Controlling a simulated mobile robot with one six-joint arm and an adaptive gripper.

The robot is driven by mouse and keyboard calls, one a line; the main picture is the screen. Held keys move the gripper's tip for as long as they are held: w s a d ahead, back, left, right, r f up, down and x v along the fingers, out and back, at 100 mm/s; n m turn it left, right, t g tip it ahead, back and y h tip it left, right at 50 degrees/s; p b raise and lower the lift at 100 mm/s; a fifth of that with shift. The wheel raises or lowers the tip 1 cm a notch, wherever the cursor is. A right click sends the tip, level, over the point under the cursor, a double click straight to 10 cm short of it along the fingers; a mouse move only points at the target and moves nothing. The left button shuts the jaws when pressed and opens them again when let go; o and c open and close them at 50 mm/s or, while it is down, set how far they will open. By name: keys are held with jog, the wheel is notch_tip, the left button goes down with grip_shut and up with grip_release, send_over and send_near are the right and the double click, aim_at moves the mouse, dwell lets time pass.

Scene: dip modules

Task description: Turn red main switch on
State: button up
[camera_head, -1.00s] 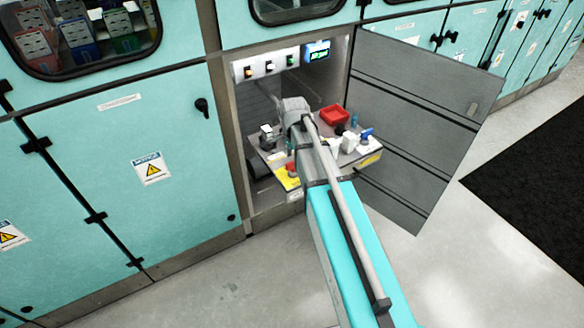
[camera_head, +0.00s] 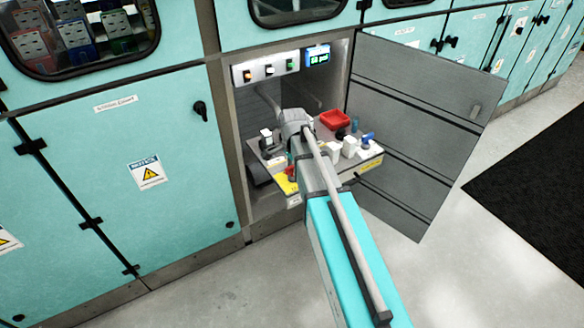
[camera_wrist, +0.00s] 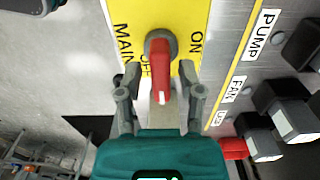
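The red main switch (camera_wrist: 160,70) sits on a yellow plate (camera_wrist: 187,18) marked MAIN, OFF and ON in the wrist view. Its handle points down in the picture, over the OFF mark; ON is to its right. My gripper (camera_wrist: 159,82) is open, with one finger on each side of the handle's end and visible gaps to both. In the head view, the switch (camera_head: 289,171) and yellow plate (camera_head: 286,185) show at the panel's front left, beside my arm. My arm hides the fingers there.
The panel also has PUMP, FAN and USB labels, with dark switches (camera_wrist: 264,137) at the right of the wrist view. A red tray (camera_head: 335,119) and several small items lie farther back on the panel. The open grey cabinet door (camera_head: 420,125) stands to the right.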

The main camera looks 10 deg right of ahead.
grip_shut()
jog(key=shift+a, duration=0.15)
